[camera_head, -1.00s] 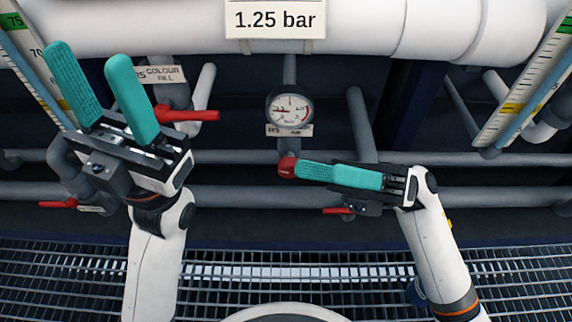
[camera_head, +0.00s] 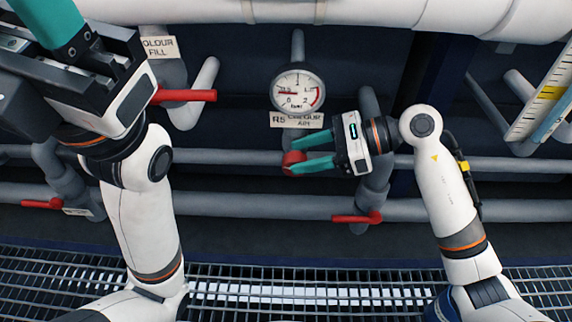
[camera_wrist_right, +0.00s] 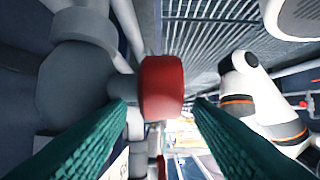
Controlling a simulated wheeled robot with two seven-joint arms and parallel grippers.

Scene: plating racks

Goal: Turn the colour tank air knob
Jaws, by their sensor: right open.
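The red air knob (camera_head: 292,162) sits on the pipe below a round gauge (camera_head: 297,92) and a tag that reads "R5 Colour Air" (camera_head: 297,120). My right gripper (camera_head: 304,152) is open, its teal fingers coming from the right, one above and one below the knob. In the right wrist view the knob (camera_wrist_right: 161,87) stands between the two spread fingers (camera_wrist_right: 160,115), with gaps to each side. My left gripper (camera_head: 45,15) is large at the top left, away from the knob; its fingertips are cut off by the frame edge.
Red lever handles stand at the colour fill valve (camera_head: 187,95), at the lower left (camera_head: 42,204) and below my right gripper (camera_head: 356,217). Grey pipes (camera_head: 240,195) run across the back. A white pipe (camera_head: 350,12) crosses the top. Metal grating (camera_head: 300,290) lies below.

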